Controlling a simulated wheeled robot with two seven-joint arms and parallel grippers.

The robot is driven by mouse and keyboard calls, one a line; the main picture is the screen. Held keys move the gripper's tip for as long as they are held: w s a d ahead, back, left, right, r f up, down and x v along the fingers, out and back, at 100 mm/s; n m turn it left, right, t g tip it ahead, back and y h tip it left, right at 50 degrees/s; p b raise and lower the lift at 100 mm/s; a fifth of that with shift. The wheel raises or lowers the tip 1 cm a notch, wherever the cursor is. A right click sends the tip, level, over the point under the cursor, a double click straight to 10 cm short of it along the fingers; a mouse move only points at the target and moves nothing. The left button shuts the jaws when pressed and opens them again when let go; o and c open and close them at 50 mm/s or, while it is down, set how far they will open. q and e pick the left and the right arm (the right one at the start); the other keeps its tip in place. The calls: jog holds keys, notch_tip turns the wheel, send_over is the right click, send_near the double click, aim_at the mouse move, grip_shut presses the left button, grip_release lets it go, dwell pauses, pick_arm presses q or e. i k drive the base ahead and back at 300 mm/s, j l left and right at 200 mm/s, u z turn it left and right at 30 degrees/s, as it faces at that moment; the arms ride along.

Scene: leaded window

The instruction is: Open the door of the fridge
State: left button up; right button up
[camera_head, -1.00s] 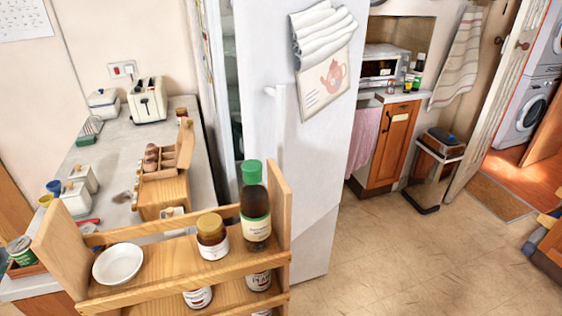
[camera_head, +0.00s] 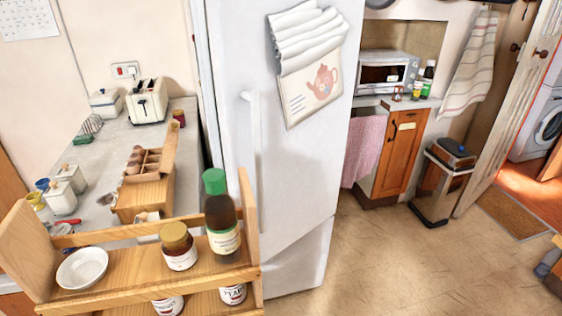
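The tall white fridge (camera_head: 295,175) stands in the middle of the view. Its door faces me, with a pale vertical handle (camera_head: 252,140) near the left edge. A narrow dark line runs down that left edge; I cannot tell whether the door is fully shut or slightly ajar. Neither of my grippers is in view.
A wooden rack (camera_head: 130,290) with a white bowl (camera_head: 82,268), a brown jar (camera_head: 178,247) and a green-capped bottle (camera_head: 221,215) stands in front, overlapping the fridge's lower left. A counter (camera_head: 105,165) lies left. The floor (camera_head: 400,265) to the right is clear up to a bin (camera_head: 440,182).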

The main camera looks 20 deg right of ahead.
aim_at(294, 174)
jog(key=l, duration=1.7)
jog(key=i+u, duration=0.05)
jog(key=i, duration=0.05)
